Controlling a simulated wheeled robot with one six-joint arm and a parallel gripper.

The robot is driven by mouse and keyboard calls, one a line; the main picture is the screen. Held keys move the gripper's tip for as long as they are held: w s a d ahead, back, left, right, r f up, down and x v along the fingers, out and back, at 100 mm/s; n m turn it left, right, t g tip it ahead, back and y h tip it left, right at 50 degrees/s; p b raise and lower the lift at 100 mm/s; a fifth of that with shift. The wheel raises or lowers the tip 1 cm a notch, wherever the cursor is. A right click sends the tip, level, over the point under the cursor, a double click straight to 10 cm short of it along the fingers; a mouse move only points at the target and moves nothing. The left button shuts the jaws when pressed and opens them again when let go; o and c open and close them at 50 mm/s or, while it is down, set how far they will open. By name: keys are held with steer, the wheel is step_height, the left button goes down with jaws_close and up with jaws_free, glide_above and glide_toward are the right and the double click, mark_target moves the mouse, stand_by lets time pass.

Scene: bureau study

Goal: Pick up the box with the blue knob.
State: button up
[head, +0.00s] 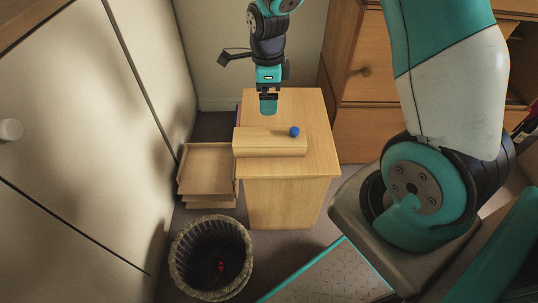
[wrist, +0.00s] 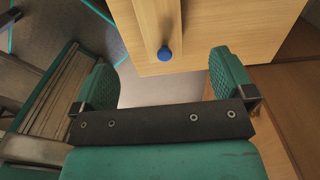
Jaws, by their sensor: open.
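The box (head: 262,143) is a long, low, pale wooden block lying on top of a small wooden cabinet (head: 285,185). Its round blue knob (head: 294,132) sits near the right end of its top. The knob also shows in the wrist view (wrist: 165,53), between the fingers in the picture, against pale wood. My gripper (head: 268,104) is beyond the box in the head view, pointing down above the back of the cabinet. In the wrist view my gripper (wrist: 163,68) has its two teal fingers wide apart with nothing between them. I cannot tell its exact height above the cabinet top.
Open drawers (head: 207,168) stick out left of the cabinet. A round wastebasket (head: 177,268) stands on the floor in front, with something small and red inside. A pale cupboard (head: 70,100) is at left, a wooden dresser (head: 362,105) at right. The cabinet top around the box looks clear.

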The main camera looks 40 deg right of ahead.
mark_target(269, 136)
step_height(269, 136, down, 12)
steer(key=b, duration=0.4)
steer(key=f+b, duration=0.2)
steer(key=f, duration=0.3)
steer(key=shift+s+f, duration=0.2)
steer(key=c, duration=1.1)
steer(key=shift+o, duration=0.2)
steer(key=shift+r, duration=0.1)
steer(key=shift+r, duration=0.1)
